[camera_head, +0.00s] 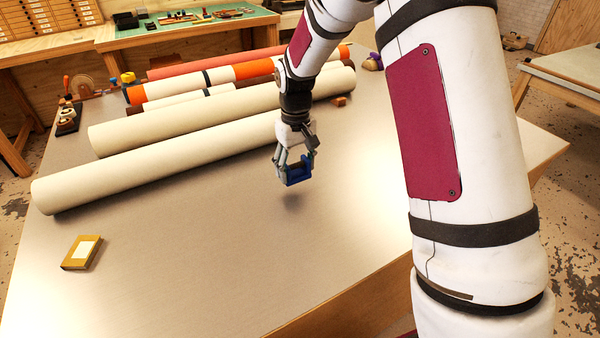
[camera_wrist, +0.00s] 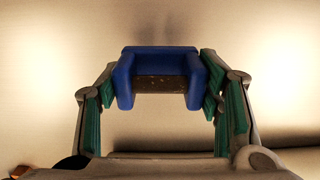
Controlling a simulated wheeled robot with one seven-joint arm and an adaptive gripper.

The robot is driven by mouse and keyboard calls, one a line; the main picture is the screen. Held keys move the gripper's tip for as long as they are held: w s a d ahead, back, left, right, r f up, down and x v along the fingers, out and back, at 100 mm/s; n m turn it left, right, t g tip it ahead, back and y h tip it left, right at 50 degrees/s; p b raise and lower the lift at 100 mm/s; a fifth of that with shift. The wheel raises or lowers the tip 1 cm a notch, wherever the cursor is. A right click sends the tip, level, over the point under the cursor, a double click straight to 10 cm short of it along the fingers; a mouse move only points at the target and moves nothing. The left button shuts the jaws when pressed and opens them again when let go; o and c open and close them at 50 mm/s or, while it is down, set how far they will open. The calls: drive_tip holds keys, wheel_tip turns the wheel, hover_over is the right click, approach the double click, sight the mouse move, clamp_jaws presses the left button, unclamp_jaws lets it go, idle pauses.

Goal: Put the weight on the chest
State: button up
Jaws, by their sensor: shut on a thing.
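My gripper (camera_head: 297,174) is shut on a blue, U-shaped block, likely the weight (camera_head: 298,176), held above the table with a shadow below it. In the wrist view the blue weight (camera_wrist: 158,62) sits between the green-padded fingers (camera_wrist: 163,98), with a dark brown face showing inside the U. A wooden chest of shallow drawers (camera_head: 45,18) stands at the back left, on a wooden bench; I cannot tell for sure that it is the task's chest.
Long cream rolls (camera_head: 170,165) lie across the table (camera_head: 190,270), with orange and white rolls (camera_head: 190,82) behind. A small tan box (camera_head: 82,252) lies front left. Small dark objects (camera_head: 67,119) sit at the left edge. The table's front middle is clear.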

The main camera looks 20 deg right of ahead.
sight(299, 170)
drive_tip(key=shift+w+d, duration=0.55)
drive_tip(key=shift+d, duration=0.1)
drive_tip(key=shift+f+p, duration=0.4)
drive_tip(key=shift+f, duration=1.35)
drive_tip(key=shift+f, duration=0.1)
drive_tip(key=o, duration=1.7)
drive_tip(key=shift+f, duration=0.1)
drive_tip(key=shift+a, duration=0.1)
